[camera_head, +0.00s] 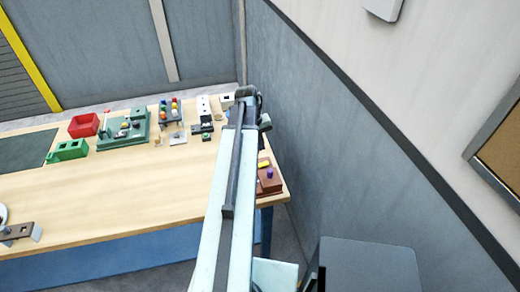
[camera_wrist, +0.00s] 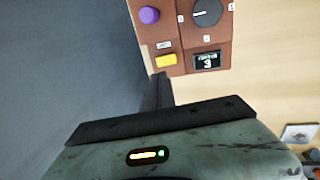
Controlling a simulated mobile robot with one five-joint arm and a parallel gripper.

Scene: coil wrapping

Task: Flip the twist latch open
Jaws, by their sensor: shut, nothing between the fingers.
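I cannot pick out the twist latch with certainty. A small pale plate with a raised piece (camera_head: 178,138) lies on the table, and a similar small plate (camera_wrist: 299,135) shows at the lower right in the wrist view. My gripper (camera_wrist: 161,78) is shut and empty. Its dark fingers point at the lower edge of a brown control box, but I cannot tell whether they touch it. In the head view my arm covers part of the table's right end, and the fingertips are not clear there.
The brown box (camera_wrist: 186,44) carries a purple knob (camera_wrist: 149,15), a black dial (camera_wrist: 207,12), a yellow button (camera_wrist: 166,60) and a display. A red bin (camera_head: 84,125), green board (camera_head: 125,130) and ball rack (camera_head: 171,110) stand toward the back. The wooden table's (camera_head: 130,195) middle is clear; a wall stands right.

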